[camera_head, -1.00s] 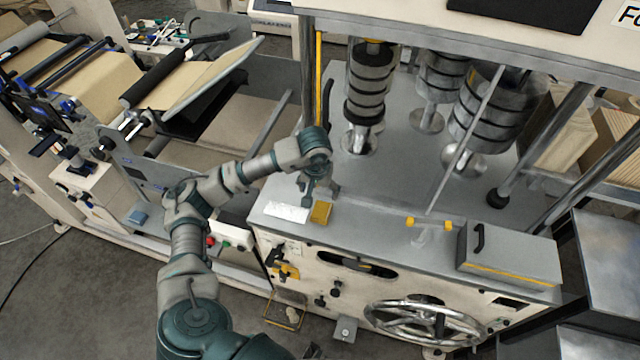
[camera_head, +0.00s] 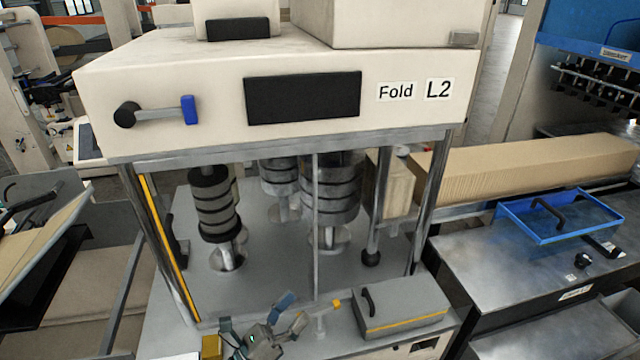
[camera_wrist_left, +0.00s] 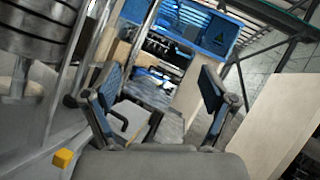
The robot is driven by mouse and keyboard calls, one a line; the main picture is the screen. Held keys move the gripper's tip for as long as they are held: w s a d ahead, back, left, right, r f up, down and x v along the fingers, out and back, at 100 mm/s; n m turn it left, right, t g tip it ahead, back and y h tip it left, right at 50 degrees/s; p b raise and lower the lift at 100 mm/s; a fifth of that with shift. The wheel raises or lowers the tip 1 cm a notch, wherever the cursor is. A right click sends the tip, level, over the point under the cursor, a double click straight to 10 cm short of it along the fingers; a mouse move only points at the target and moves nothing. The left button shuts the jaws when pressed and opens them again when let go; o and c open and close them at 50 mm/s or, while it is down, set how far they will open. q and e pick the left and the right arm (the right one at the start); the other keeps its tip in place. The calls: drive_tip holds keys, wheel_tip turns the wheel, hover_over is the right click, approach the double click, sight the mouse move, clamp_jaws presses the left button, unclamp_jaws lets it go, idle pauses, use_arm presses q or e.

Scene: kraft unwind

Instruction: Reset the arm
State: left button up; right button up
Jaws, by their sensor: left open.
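My left gripper (camera_head: 293,309) is low in the head view, over the front of the machine's grey deck, with its blue-padded fingers spread toward the right and nothing between them. In the left wrist view its two fingers (camera_wrist_left: 162,78) stand wide apart and empty. A yellow block (camera_head: 211,347) lies left of the gripper, at the bottom edge. Most of my left arm is out of the head view. My right gripper is not in view.
A grey box with a black handle (camera_head: 402,312) sits right of the gripper. The deck (camera_head: 275,262) behind carries upright roller stacks (camera_head: 213,205) and metal posts. The white "Fold L2" housing (camera_head: 420,62) overhangs it. A blue tray (camera_head: 560,232) lies on the right-hand table.

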use_arm(q)
drive_tip(key=w+a+f+n+t+y, duration=0.1)
drive_tip(key=a+f+n+y, duration=0.7)
drive_tip(key=n, duration=0.5)
drive_tip(key=w+a+f+n+t+y, duration=0.1)
drive_tip(key=a+f+n+y, duration=0.55)
drive_tip(key=n, duration=0.65)
drive_tip(key=s+a+f+n+g+y, duration=0.1)
drive_tip(key=s+f+n+g+y, duration=0.5)
drive_tip(key=f, duration=0.4)
drive_tip(key=s+f+n+g+h, duration=0.1)
drive_tip(key=s+f+n+g, duration=0.3)
drive_tip(key=s, duration=0.5)
drive_tip(key=s+f+n+g+h, duration=0.2)
drive_tip(key=s+f+g, duration=0.1)
drive_tip(key=s+f, duration=0.45)
wheel_tip(320, 180, down, 24)
drive_tip(key=s+g, duration=0.2)
drive_tip(key=s, duration=0.1)
drive_tip(key=s+a+f+g, duration=0.1)
drive_tip(key=s+a+f, duration=0.1)
drive_tip(key=s+f, duration=1.6)
drive_tip(key=shift+a, duration=0.4)
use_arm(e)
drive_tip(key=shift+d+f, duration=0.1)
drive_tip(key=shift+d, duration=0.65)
